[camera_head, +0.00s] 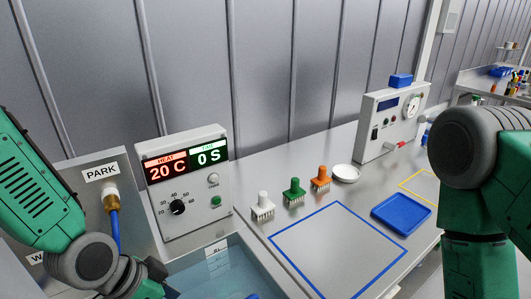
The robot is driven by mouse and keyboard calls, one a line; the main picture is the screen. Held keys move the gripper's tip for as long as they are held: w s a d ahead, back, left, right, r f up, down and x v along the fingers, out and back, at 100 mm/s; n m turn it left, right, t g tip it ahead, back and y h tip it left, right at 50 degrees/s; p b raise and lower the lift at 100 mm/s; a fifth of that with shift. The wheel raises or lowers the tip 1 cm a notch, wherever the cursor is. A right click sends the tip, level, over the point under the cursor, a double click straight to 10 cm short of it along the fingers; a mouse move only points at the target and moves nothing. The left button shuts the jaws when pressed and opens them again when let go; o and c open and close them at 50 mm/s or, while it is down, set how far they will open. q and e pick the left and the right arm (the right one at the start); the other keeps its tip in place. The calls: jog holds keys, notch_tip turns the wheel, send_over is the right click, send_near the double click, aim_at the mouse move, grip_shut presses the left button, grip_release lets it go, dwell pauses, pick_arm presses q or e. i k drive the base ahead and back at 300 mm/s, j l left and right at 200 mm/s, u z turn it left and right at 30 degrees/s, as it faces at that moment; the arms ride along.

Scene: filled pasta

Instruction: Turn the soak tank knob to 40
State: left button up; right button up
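The soak tank control box (208,183) stands behind the tank at left of centre. Its display (182,163) reads 20 C under HEAT on red and 0 S on green. The black knob (177,207) sits low on the box's face, with a printed number scale around it. Its pointer is too small to read surely. The water tank (218,268) lies in front of the box. My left arm comes in from the left, and its lower links end at the bottom edge, left of and below the knob. Neither gripper's fingers are in view. Nothing visible touches the knob.
A PARK panel (92,176) with a brass fitting and blue hose (115,228) stands left of the box. White (263,206), green (294,192) and orange (321,179) brush-like pieces stand right. A blue tray (401,214) and gauge box (390,121) are farther right.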

aim_at(177, 207)
jog(key=k, duration=0.85)
